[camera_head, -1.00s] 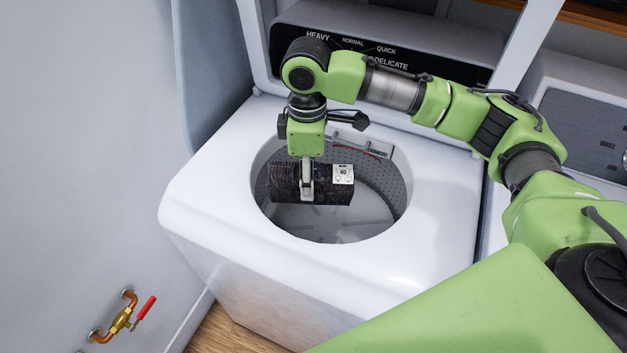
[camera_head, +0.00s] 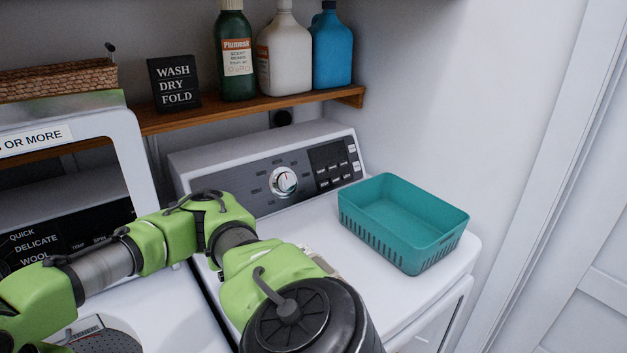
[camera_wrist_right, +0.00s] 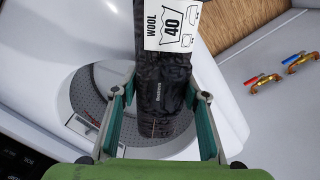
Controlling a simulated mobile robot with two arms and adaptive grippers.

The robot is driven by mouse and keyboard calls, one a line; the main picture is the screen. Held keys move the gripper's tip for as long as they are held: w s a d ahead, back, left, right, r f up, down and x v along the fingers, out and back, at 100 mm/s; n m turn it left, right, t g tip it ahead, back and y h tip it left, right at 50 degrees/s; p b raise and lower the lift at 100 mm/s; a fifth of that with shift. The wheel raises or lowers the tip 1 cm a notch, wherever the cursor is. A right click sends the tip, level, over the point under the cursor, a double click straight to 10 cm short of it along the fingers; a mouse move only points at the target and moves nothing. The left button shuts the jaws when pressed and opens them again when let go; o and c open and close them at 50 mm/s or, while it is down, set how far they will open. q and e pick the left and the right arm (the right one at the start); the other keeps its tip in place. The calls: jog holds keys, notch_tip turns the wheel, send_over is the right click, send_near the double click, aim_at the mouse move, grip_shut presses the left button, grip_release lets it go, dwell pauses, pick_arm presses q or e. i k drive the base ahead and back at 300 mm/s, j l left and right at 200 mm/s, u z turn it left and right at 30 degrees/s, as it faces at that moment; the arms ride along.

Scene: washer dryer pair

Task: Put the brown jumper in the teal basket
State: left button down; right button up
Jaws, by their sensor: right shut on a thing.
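The teal basket (camera_head: 404,222) stands on top of the dryer at the right of the head view. It looks empty. The brown jumper (camera_wrist_right: 162,95) is a very dark folded bundle with a white WOOL 40 label. It shows only in the right wrist view. My right gripper (camera_wrist_right: 157,97) is shut on it, one finger on each side. The bundle hangs over the washer's round opening (camera_wrist_right: 90,85). The right gripper is outside the head view, whose lower left shows my right arm. My left gripper is in neither view.
The washer's raised lid (camera_head: 135,150) stands at the left. The dryer's control panel (camera_head: 285,180) rises behind its top. A wooden shelf (camera_head: 200,120) above holds bottles, a sign (camera_head: 174,82) and a wicker basket (camera_head: 55,78). The dryer top in front of the teal basket is clear.

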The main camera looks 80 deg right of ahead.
aim_at(397, 231)
jog(key=k+z, duration=0.3)
jog(key=k+l+z, duration=0.1)
jog(key=z, duration=0.6)
jog(key=k+l+z, duration=0.1)
jog(key=z, duration=0.25)
jog(key=l+z, duration=0.2)
jog(key=z, duration=0.2)
jog(key=l+z, duration=0.15)
jog(key=l, duration=0.25)
